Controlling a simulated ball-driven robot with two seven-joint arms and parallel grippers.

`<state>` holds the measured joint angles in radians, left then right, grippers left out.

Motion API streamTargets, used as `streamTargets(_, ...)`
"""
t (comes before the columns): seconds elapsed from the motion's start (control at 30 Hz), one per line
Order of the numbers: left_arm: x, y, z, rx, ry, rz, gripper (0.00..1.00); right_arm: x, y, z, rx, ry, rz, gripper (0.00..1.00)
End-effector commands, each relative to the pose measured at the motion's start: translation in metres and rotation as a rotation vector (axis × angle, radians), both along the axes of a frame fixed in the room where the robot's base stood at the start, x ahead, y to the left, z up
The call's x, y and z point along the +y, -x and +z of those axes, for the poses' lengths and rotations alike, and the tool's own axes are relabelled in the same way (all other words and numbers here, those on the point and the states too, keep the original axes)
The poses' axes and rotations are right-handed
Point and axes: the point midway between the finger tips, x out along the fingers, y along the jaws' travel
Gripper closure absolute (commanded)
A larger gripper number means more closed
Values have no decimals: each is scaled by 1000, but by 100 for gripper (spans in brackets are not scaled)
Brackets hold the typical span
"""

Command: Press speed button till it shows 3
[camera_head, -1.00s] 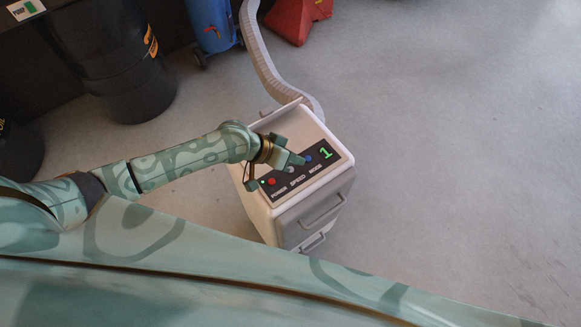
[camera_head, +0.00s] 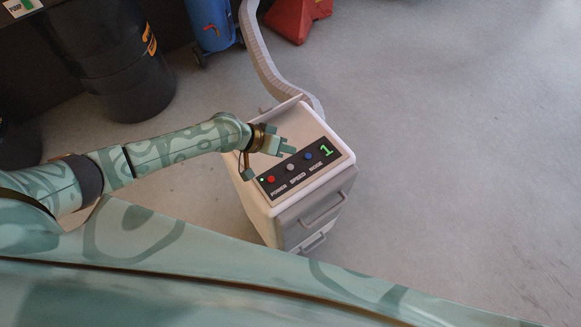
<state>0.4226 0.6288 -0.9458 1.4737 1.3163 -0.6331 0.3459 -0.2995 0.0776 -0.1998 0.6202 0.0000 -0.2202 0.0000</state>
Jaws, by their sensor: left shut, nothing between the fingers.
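The white machine (camera_head: 285,215) stands on the floor at the picture's centre. Its dark control panel (camera_head: 322,171) on top bears a red POWER button (camera_head: 271,179), a grey SPEED button (camera_head: 290,167) and a blue MODE button (camera_head: 308,156). The green display (camera_head: 327,150) reads 1, and a small green light (camera_head: 262,180) is lit by the red button. My left gripper (camera_head: 292,150) is shut and empty, its tips over the panel's far edge just behind the grey button. All three buttons show uncovered. My right gripper is not in view.
A pale ribbed hose (camera_head: 261,62) runs from the machine's back. Black barrels (camera_head: 115,65), a blue wheeled object (camera_head: 212,25) and a red object (camera_head: 297,18) stand behind. The floor (camera_head: 455,150) to the right is clear.

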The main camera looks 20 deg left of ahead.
Motion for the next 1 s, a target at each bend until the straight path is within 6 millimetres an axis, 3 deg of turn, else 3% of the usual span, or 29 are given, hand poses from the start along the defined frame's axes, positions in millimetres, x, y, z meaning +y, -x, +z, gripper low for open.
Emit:
streamTargets(0.1, 0, 0, -24, 3, 0, 0, 100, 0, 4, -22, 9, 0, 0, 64)
streamTargets(0.4, 0, 0, -62, 1, 0, 0, 100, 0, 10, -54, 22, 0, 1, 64)
streamTargets(1.0, 0, 0, -66, 0, 0, 0, 100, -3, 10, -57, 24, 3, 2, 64)
